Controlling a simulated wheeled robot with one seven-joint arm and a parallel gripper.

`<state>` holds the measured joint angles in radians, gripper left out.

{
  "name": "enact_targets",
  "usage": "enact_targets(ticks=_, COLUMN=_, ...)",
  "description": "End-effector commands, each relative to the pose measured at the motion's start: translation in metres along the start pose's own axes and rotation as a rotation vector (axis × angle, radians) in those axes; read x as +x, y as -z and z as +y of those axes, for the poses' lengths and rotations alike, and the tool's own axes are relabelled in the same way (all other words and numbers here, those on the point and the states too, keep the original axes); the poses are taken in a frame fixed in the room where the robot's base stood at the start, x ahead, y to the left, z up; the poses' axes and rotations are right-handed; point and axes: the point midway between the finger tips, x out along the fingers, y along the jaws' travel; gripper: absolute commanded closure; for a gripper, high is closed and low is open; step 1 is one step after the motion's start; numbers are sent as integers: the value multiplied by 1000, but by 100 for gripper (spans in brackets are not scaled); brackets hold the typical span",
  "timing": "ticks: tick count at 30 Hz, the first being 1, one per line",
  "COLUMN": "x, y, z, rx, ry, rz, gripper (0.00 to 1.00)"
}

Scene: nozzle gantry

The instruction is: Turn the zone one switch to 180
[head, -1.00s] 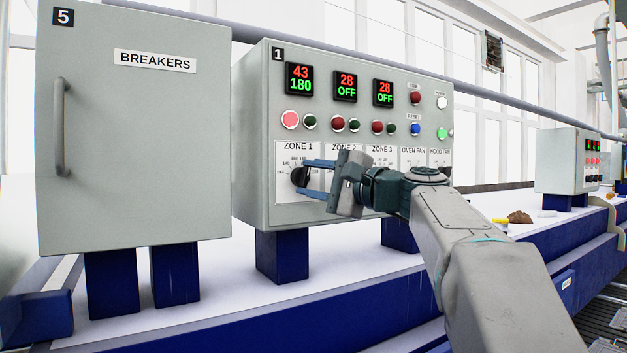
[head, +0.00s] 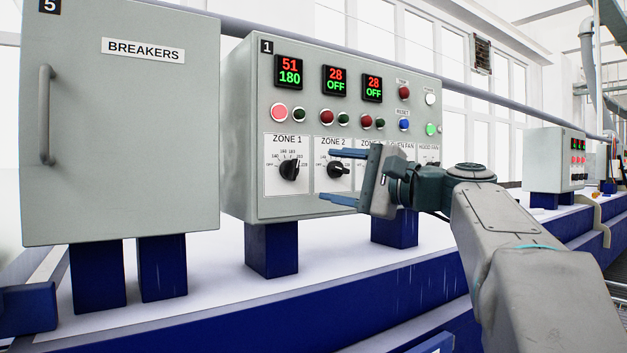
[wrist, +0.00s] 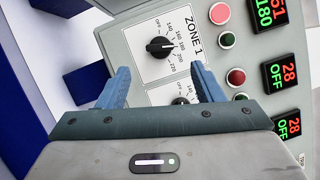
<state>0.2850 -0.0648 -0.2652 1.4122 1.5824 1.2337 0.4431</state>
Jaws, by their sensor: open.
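The zone one switch (head: 289,170) is a black rotary knob on a white ZONE 1 plate on the front of the grey panel marked 1. It also shows in the wrist view (wrist: 160,47), with its dial marks around it. The zone one display (head: 289,72) reads 51 in red and 180 in green. My gripper (head: 338,177) is open, with its blue fingers apart and nothing between them. In the head view it is right of the zone one switch, in front of the zone two switch (head: 338,170). In the wrist view the zone one switch lies beyond the fingertips, clear of them.
The zone two and three displays (head: 336,80) (head: 373,88) read 28 and OFF. Lit buttons (head: 280,112) sit above the switches. The grey BREAKERS cabinet (head: 120,140) with a handle stands to the left. My arm partly hides the switches farther right.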

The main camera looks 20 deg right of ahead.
Motion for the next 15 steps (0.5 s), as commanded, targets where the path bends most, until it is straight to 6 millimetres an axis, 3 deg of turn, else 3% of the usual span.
enact_targets(ticks=6, x=-42, y=1, z=1, rx=-1, ry=1, rz=2, gripper=39)
enact_targets(ticks=15, x=-60, y=0, z=0, rx=0, ry=0, rz=0, gripper=39)
